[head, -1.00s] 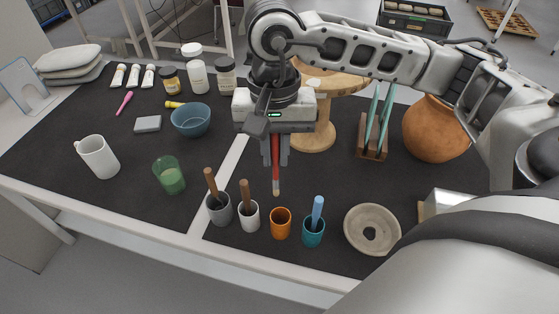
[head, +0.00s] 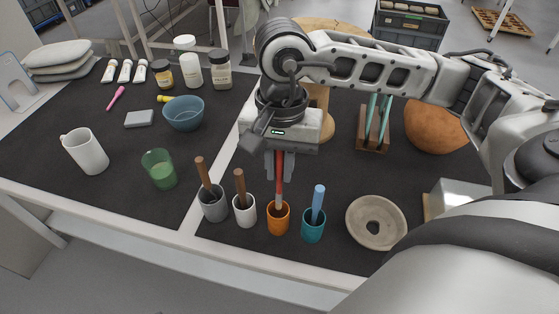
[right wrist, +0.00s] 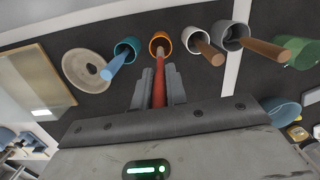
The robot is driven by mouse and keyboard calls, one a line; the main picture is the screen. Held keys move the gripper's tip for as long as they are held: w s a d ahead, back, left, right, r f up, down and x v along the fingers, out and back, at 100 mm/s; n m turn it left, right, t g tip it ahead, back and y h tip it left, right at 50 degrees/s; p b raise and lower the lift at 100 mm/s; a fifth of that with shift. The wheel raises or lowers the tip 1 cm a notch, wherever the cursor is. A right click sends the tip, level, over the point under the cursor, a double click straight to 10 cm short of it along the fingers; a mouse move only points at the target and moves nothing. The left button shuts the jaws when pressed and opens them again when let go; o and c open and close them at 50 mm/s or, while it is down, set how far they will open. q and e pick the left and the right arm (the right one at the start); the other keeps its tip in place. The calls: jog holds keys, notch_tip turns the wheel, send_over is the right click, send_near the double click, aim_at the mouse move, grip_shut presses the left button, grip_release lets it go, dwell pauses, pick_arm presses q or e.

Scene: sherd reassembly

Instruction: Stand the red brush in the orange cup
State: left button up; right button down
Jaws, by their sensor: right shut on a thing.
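The red brush (head: 279,192) hangs upright, tip down, from my right gripper (head: 280,174), which is shut on it. The brush's lower end is at the mouth of the orange cup (head: 278,221) and appears to be just inside the rim. In the right wrist view the brush (right wrist: 159,88) runs from between the fingers (right wrist: 158,76) into the opening of the orange cup (right wrist: 152,43). How deep the tip is cannot be told. My left gripper is not in view.
A white cup (head: 244,216) with a brown-handled brush stands close left of the orange cup, a grey cup (head: 212,208) beyond it. A teal cup (head: 313,231) with a blue-handled brush stands close right. A round stone-coloured dish (head: 376,240) lies farther right.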

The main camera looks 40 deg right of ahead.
aim_at(279, 188)
notch_tip(279, 188, down, 3)
jog(key=shift+r+b, duration=0.15)
jog(key=shift+b, duration=1)
jog(key=shift+f+b, duration=0.6)
jog(key=shift+b, duration=0.1)
jog(key=shift+f+b, duration=1)
jog(key=shift+b, duration=0.15)
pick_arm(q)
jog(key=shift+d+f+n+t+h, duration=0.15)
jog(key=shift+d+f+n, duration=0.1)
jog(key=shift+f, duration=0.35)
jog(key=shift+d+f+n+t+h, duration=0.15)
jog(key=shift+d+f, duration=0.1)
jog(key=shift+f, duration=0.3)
pick_arm(e)
jog(key=c, duration=1.3)
grip_release()
jog(key=shift+c, duration=0.2)
